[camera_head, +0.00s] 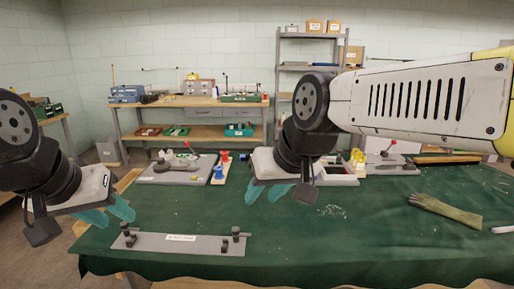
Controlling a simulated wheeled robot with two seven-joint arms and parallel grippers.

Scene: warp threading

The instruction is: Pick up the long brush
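A grey plate with dark posts (180,243) lies at the front left. Grey boards with red-knobbed levers stand at the back left (178,173) and back right (392,168). Blue and red pieces (221,168) and a compartment tray (336,180) stand between. The front right cloth is mostly clear.

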